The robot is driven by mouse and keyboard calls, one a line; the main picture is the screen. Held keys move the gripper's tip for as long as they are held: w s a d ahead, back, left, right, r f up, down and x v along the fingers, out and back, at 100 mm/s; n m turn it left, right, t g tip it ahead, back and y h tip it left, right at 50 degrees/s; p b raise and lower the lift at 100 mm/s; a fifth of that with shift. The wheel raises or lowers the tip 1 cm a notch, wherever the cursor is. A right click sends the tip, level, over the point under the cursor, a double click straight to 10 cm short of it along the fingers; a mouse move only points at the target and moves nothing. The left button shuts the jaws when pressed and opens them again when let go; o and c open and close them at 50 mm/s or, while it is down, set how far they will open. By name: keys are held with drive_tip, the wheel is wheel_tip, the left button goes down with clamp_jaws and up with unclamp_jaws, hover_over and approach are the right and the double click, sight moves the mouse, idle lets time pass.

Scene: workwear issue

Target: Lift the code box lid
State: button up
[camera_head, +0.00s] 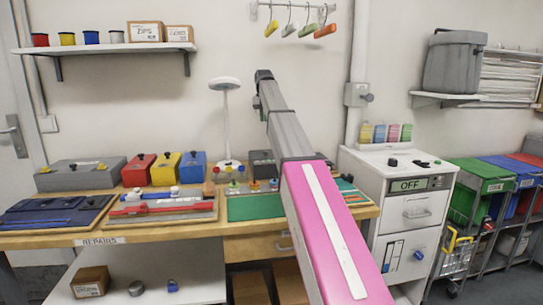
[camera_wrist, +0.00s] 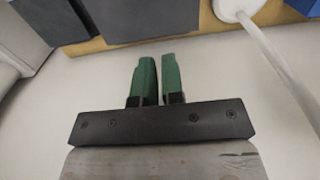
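No box in view carries a readable code label, so I cannot tell for sure which is the code box. A dark grey box (camera_head: 262,160) stands at the back of the bench, partly hidden by my arm. A dark box (camera_wrist: 112,18) at the top of the wrist view may be the same one. A long grey box (camera_head: 80,174) with small knobs on top lies at the bench's left. My gripper (camera_wrist: 159,62) has green fingers close together with nothing between them.
Red (camera_head: 138,169), yellow (camera_head: 165,168) and blue (camera_head: 192,168) boxes stand left of the white lamp (camera_head: 229,163); its base also shows in the wrist view (camera_wrist: 240,8). Tool boards and a green mat (camera_head: 255,207) cover the bench front. A white cabinet (camera_head: 398,170) stands right.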

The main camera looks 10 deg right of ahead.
drive_tip(key=shift+r, duration=0.25)
drive_tip(key=shift+w+r, duration=0.3)
drive_tip(key=shift+r, duration=0.65)
drive_tip(key=shift+r, duration=0.1)
drive_tip(key=shift+w+r, duration=0.3)
drive_tip(key=shift+r, duration=0.6)
